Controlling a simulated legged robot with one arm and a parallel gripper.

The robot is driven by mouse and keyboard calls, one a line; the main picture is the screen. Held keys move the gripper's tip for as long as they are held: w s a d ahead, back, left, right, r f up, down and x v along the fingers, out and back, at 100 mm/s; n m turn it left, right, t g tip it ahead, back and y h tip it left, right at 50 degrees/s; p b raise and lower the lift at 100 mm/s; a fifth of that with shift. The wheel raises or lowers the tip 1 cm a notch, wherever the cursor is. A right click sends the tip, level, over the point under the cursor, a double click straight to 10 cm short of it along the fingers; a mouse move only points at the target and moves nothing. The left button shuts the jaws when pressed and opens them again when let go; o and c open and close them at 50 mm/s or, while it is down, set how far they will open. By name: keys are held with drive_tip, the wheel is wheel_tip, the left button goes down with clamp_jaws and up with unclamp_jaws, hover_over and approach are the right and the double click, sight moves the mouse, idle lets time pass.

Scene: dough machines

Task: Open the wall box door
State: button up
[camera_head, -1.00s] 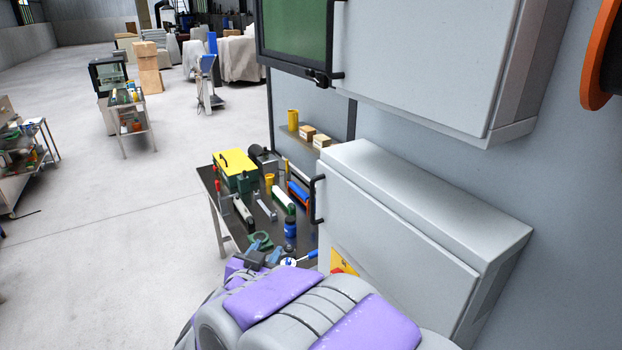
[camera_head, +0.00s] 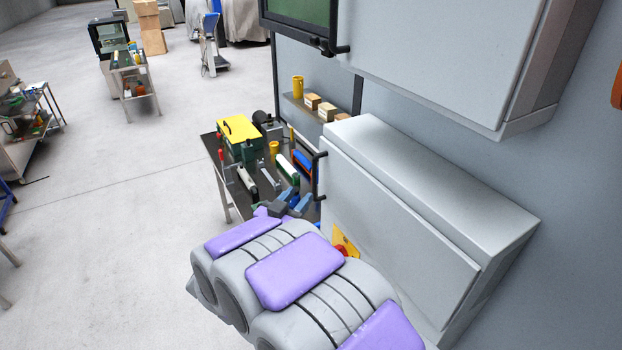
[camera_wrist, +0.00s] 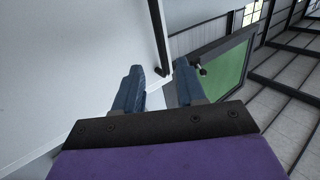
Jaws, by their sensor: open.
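The lower grey wall box (camera_head: 440,185) has a front door (camera_head: 385,220) that looks shut. A black bar handle (camera_head: 316,176) is on the door's left edge. My gripper (camera_head: 293,203) is just left of and slightly below the handle in the head view, partly behind my purple-and-grey arm. In the wrist view my gripper (camera_wrist: 160,76) is open, with two blue-grey fingers.
A dark workbench (camera_head: 210,150) with a yellow-topped green toolbox (camera_head: 238,135) and several tools is behind my gripper. Open floor (camera_head: 100,220) is on the left.

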sight(313, 178)
drive_tip(key=x, duration=0.8)
drive_tip(key=shift+w, duration=0.3)
clamp_jaws()
